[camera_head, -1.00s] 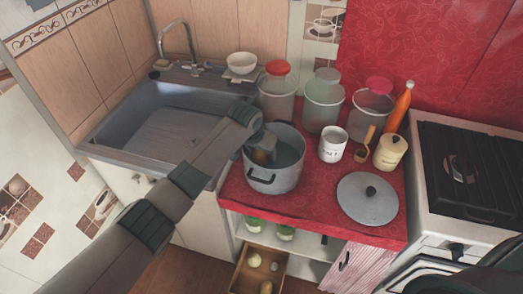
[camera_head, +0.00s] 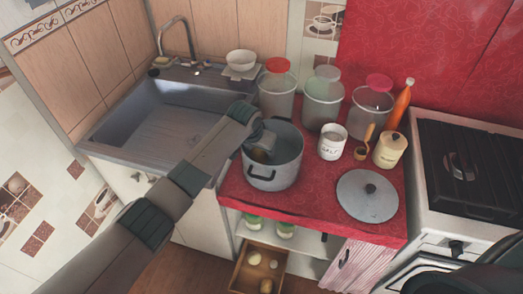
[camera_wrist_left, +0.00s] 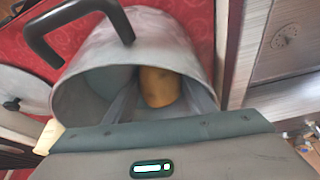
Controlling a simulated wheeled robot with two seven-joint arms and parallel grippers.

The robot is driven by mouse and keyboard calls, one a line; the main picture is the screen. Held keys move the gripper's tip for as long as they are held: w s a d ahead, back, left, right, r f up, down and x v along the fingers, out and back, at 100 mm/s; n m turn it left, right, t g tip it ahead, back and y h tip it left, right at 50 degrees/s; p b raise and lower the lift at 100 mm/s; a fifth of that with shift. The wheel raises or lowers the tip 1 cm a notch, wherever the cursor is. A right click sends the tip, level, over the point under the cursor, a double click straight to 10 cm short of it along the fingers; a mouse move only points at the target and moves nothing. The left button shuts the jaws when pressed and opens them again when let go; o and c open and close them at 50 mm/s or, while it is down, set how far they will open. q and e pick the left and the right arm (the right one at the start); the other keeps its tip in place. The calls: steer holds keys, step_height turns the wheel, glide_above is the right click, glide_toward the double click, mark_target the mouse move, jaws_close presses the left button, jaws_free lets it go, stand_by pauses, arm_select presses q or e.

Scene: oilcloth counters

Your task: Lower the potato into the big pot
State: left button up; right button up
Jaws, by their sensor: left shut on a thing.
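The big pot (camera_head: 285,178) is a grey metal pot without its lid, upright on the red counter. My left gripper (camera_head: 263,152) reaches down into its mouth from the left and is shut on the potato. In the left wrist view the brown-yellow potato (camera_wrist_left: 159,87) sits between the two fingers (camera_wrist_left: 160,100), inside the pot's rim (camera_wrist_left: 75,95). The pot's floor beneath the potato is hidden, so I cannot tell whether they touch. My right gripper is not in view.
The pot's lid (camera_head: 367,197) lies on the counter to the right. A white mug (camera_head: 332,146), a cream canister (camera_head: 390,151) and several clear jars stand behind. The sink (camera_head: 165,125) is left, the stove (camera_head: 468,170) right. An open drawer (camera_head: 245,279) is below.

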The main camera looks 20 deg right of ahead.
arm_select(q)
steer(key=shift+a+f, duration=0.25)
steer(key=o, duration=1.2)
steer(key=shift+w, duration=0.1)
steer(key=shift+r, duration=0.2)
steer(key=shift+r, duration=0.15)
steer(key=shift+s+a+r, duration=0.15)
steer(key=shift+s+r, duration=0.05)
steer(key=shift+r, duration=0.4)
steer(key=b+v, duration=0.3)
steer(key=v, duration=1.2)
steer(key=shift+r, duration=0.35)
steer(key=shift+s+f, duration=0.1)
